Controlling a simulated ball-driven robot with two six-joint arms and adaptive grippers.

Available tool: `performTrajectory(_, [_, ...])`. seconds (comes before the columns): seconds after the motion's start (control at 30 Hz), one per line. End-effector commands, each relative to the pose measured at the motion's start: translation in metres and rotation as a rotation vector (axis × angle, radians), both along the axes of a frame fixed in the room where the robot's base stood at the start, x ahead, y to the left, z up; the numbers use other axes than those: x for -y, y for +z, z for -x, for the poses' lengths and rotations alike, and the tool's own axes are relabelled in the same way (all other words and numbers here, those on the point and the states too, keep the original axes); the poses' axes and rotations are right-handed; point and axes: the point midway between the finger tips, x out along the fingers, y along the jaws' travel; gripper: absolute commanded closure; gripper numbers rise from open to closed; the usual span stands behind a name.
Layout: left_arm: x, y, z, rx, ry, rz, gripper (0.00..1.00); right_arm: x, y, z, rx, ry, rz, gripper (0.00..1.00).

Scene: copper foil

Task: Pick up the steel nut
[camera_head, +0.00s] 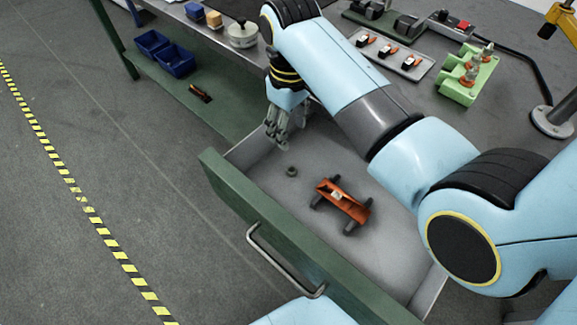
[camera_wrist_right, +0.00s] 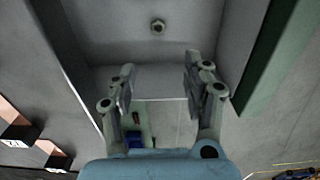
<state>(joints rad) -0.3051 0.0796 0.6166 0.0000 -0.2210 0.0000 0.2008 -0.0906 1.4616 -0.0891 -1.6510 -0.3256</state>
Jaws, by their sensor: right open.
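The steel nut (camera_head: 291,171) is a small dark grey ring lying on the floor of the open drawer, near its left end in the head view. It also shows in the right wrist view (camera_wrist_right: 158,27), at the top centre, beyond the fingertips. My right gripper (camera_head: 276,134) is just above and behind the nut in the head view, near the drawer's back left wall, and apart from the nut. In the wrist view my right gripper (camera_wrist_right: 159,66) has its two fingers spread, with nothing between them. My left gripper is out of view.
The grey drawer (camera_head: 395,262) has a green front (camera_head: 225,184) with a metal handle (camera_head: 281,266). An orange part (camera_head: 352,208) with dark ends lies right of the nut. Blue bins (camera_head: 174,58) sit on the lower shelf. The drawer floor around the nut is bare.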

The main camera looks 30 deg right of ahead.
Motion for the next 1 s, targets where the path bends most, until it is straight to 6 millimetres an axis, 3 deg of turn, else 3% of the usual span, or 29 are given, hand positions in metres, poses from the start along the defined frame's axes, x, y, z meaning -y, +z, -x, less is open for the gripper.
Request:
performTrajectory(0.03, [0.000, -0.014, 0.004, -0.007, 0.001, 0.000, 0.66, 0.000, -0.014, 0.000, -0.001, 0.000, 0.000, 0.50])
performTrajectory(0.23, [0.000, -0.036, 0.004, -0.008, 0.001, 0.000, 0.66, 0.000, -0.037, 0.001, -0.004, 0.000, 0.000, 0.50])
performTrajectory(0.6, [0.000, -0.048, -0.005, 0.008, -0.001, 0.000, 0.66, 0.000, -0.088, 0.001, -0.008, 0.000, -0.001, 0.50])
performTrajectory(0.77, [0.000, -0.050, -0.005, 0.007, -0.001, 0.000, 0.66, 0.001, -0.099, 0.001, -0.005, 0.000, 0.000, 0.50])
performTrajectory(1.0, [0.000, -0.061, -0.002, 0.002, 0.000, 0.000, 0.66, 0.004, -0.137, 0.002, -0.008, 0.000, 0.001, 0.50])
